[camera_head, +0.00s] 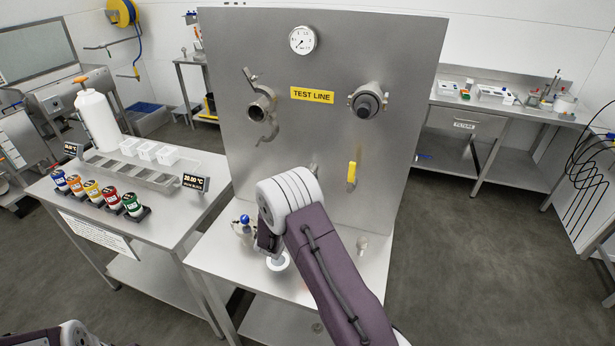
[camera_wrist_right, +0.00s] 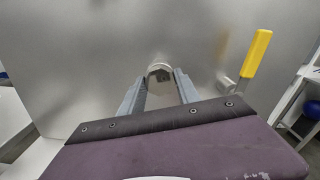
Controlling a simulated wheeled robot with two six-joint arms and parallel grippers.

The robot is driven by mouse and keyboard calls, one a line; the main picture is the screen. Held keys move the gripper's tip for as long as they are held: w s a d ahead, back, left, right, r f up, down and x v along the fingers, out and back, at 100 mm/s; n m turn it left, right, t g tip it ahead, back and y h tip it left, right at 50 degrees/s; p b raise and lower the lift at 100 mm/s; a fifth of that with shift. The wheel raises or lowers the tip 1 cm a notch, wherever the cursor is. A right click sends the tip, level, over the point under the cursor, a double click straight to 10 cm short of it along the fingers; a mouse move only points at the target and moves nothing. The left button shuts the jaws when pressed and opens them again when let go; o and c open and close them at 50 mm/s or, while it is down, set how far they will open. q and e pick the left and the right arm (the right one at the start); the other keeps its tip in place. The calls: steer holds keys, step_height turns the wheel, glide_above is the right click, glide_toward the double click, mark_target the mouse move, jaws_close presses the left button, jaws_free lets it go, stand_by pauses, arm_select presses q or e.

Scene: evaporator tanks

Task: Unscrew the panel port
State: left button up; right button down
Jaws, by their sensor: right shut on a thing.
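The panel port is a small silver fitting (camera_wrist_right: 160,69) against the steel panel (camera_head: 320,60). It shows in the right wrist view between the fingertips of my right gripper (camera_wrist_right: 158,82), which is shut on it. In the head view my right wrist and forearm cover both the port and the fingers. Whether the port is still threaded into the panel cannot be told. My left gripper is not in view; only a bit of my left arm shows at the bottom left corner.
A yellow-handled valve (camera_head: 351,174) stands right of my right wrist. Higher on the panel are an open clamp on a left pipe end (camera_head: 261,107), a dark-capped right pipe end (camera_head: 366,104) and a gauge (camera_head: 303,40). A side table (camera_head: 60,188) holds coloured cans.

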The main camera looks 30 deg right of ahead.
steer(key=n+p, duration=0.2)
steer(key=n, duration=0.2)
steer(key=shift+n, duration=0.3)
steer(key=n+p, duration=0.2)
steer(key=n, duration=0.3)
steer(key=shift+p, duration=0.35)
